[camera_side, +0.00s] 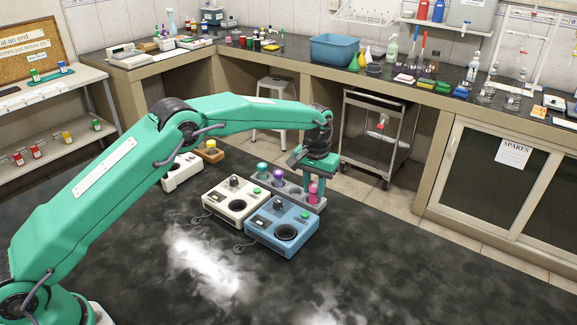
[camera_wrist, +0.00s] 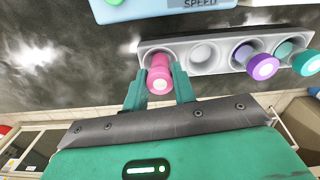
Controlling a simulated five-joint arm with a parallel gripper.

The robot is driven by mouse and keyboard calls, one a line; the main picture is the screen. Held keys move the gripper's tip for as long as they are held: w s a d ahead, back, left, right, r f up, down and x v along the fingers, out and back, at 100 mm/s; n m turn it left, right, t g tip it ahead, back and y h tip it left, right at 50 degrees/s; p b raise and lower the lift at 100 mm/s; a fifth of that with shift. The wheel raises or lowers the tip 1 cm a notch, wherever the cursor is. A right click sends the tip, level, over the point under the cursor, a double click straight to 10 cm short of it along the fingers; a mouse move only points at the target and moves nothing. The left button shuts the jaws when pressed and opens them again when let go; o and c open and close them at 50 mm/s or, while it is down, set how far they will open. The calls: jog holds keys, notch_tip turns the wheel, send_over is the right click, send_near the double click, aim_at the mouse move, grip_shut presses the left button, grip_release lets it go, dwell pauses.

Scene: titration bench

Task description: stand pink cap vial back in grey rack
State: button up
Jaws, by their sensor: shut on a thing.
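The pink cap vial (camera_side: 313,190) is between my gripper's fingers (camera_side: 316,175) at the right end of the grey rack (camera_side: 321,205). In the wrist view the pink cap vial (camera_wrist: 160,78) lies over the leftmost hole of the grey rack (camera_wrist: 206,72). My gripper (camera_wrist: 160,92) is shut on it, one green finger on each side. The vial looks nearly upright, its lower end in or just above the hole; I cannot tell how deep. The hole beside it is empty. A purple cap vial (camera_wrist: 262,66) and a teal cap vial (camera_wrist: 306,62) stand in the holes beyond.
A blue device (camera_side: 282,224) and a white device (camera_side: 234,199) stand directly in front of the rack. A yellow-topped block (camera_side: 211,152) and a white box (camera_side: 182,171) sit farther left. The dark bench (camera_side: 400,245) is clear to the right.

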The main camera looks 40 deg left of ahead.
jog(key=shift+f, duration=0.45)
dwell(0.3)
dwell(0.3)
jog(key=o, duration=1.3)
jog(key=shift+o, duration=0.2)
jog(key=shift+r, duration=3)
